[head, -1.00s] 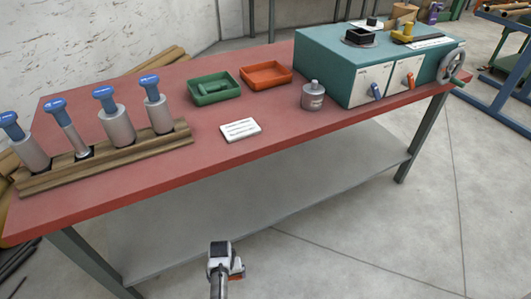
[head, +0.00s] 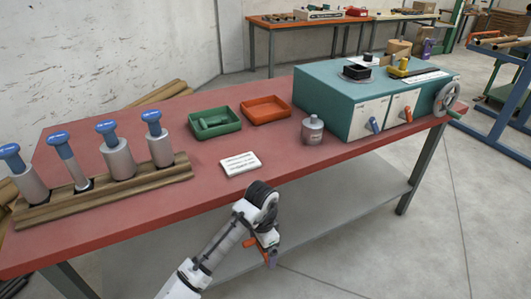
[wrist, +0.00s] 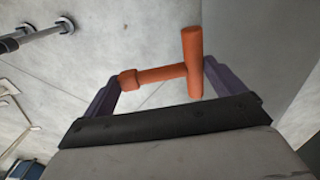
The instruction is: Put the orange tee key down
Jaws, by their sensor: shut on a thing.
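The orange tee key (wrist: 193,62) is held between the fingers of my gripper (wrist: 160,78) in the wrist view, its crossbar near the right finger. In the head view my gripper (head: 268,255) is low, in front of the table's front edge, and part of the orange key shows there (head: 249,243). The key is clear of the tabletop. The orange tray (head: 266,120) on the table looks empty. The green tray (head: 236,127) beside it holds a green piece (head: 213,122).
The red table (head: 110,228) bears a white card (head: 239,164), a grey bottle (head: 312,130) and a wooden rack (head: 110,200) with blue-capped cylinders. A teal machine box (head: 330,100) with a handwheel (head: 447,98) stands at the right. Bare tabletop lies around the card.

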